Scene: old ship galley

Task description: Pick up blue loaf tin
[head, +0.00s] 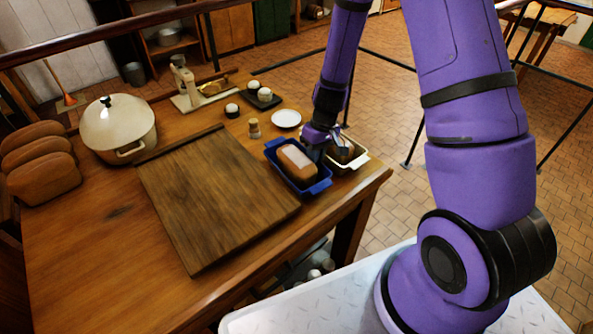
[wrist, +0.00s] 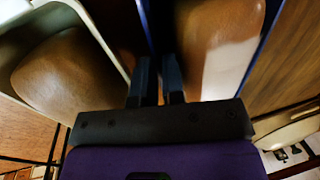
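The blue loaf tin (head: 318,187) sits on the wooden table near its right edge, with a brown loaf (head: 296,160) in it. My gripper (head: 318,143) points down at the tin's far right side. In the wrist view its two dark fingers (wrist: 159,75) are close together, with the blue tin's wall (wrist: 149,25) running down between them. They look shut on that wall. The exact contact is partly hidden by the fingers.
A cream loaf tin (head: 357,162) with a loaf stands close on the right of the blue tin. A large wooden board (head: 215,195) lies to the left. A white plate (head: 286,118) and a small shaker (head: 254,128) are behind. A cream pot (head: 118,125) stands far left.

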